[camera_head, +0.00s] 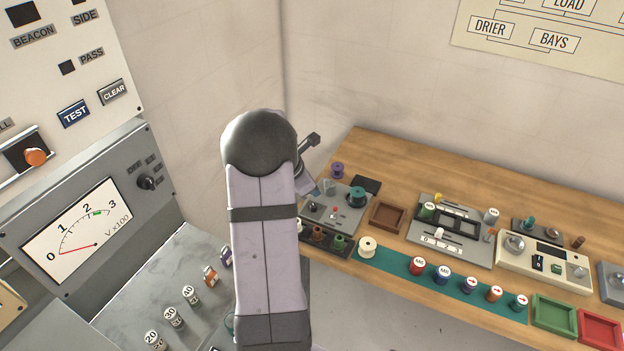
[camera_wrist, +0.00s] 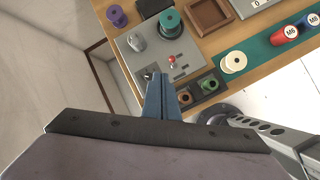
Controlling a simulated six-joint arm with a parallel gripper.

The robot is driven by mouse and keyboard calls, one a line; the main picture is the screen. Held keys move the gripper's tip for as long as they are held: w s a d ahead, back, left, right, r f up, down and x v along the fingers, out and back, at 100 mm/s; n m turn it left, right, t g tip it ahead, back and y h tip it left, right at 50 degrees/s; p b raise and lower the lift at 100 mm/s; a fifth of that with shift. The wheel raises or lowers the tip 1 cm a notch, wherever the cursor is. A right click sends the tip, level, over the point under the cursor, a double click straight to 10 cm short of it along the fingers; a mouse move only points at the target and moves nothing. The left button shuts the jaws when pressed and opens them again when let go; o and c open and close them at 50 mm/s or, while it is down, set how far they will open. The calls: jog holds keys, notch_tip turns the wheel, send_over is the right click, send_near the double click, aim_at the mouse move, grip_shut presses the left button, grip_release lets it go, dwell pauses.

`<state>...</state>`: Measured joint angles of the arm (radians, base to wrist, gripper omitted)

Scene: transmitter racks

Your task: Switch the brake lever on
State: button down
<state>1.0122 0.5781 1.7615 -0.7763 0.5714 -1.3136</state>
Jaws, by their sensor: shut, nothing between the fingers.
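No label reading "brake" is legible. A small metal toggle lever (camera_wrist: 149,76) stands on a grey panel (camera_wrist: 190,52), close to the left of my gripper's tips in the wrist view. I cannot tell whether it touches them, or which way it is set. The same grey panel (camera_head: 349,222) lies at the left end of the bench in the head view, and carries a teal spool (camera_head: 356,196) and a small red part (camera_head: 335,212). My gripper (camera_wrist: 161,77) is shut and empty, its blue fingers over the panel's near edge. My arm hides part of this area in the head view.
A wooden bench (camera_head: 395,170) runs rightward with a brown tray (camera_head: 387,217), further panels and labelled spools on a teal strip (camera_head: 393,266). A cream spool (camera_wrist: 233,62) is right of my gripper. A grey meter console (camera_head: 85,215) stands at left.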

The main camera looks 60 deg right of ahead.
jog(key=shift+w+d+r, duration=0.1)
jog(key=shift+w+r, duration=0.05)
jog(key=shift+r, duration=0.7)
jog(key=shift+w+d+r, duration=0.1)
jog(key=shift+w+r, duration=0.05)
jog(key=shift+r, duration=0.7)
jog(key=s+a+f+m+y, duration=0.2)
jog(key=a+f+m+y, duration=0.15)
jog(key=a+m, duration=0.65)
jog(key=s+a+f+m+y, duration=0.25)
jog(key=a+f+m, duration=0.25)
jog(key=a+m, duration=0.55)
jog(key=w+a+r+n, duration=0.2)
jog(key=a+n, duration=0.1)
jog(key=a, duration=0.6)
jog(key=w+a+r+n+t, duration=0.1)
jog(key=w+a+r+n, duration=0.1)
jog(key=a, duration=0.8)
jog(key=w+a+r+n, duration=0.2)
jog(key=a+n, duration=0.3)
jog(key=a, duration=0.5)
jog(key=shift+w+t, duration=0.3)
